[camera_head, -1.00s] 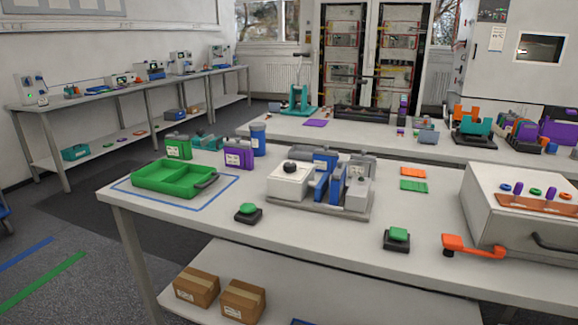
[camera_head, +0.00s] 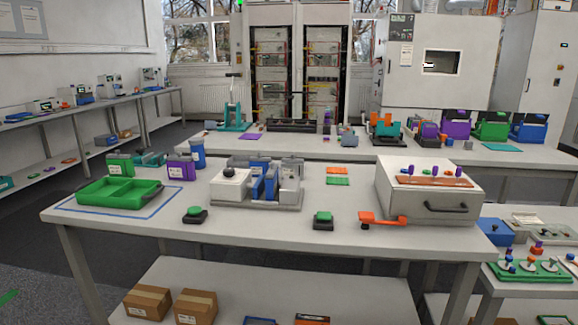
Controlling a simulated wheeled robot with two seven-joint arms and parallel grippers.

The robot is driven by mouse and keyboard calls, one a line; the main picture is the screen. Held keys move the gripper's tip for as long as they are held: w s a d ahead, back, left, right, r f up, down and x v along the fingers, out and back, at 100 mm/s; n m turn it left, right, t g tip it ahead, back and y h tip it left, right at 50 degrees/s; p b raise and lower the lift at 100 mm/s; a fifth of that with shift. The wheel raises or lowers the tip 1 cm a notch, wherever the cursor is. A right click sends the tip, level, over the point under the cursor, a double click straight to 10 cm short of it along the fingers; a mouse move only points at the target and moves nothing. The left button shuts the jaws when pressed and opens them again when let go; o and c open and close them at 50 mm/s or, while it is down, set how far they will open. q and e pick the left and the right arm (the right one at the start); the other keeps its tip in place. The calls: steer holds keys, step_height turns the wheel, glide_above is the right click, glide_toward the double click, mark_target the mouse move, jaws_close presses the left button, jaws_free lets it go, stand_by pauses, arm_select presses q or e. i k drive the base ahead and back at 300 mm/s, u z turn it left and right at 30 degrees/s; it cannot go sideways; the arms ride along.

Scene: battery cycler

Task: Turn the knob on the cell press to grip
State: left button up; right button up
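The cell press (camera_head: 258,184) stands in the middle of the near table, a grey base with a white block at its left and blue and grey upright parts at its right. A small black knob (camera_head: 229,171) sits on top of the white block. Its pointer and markings are too small to read. Neither of my grippers is in the view.
Cardboard boxes (camera_head: 195,306) lie on the shelf below.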

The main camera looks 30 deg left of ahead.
mark_target(229, 172)
steer(key=z, duration=0.1)
steer(key=i, duration=0.9)
steer(key=u, duration=1.9)
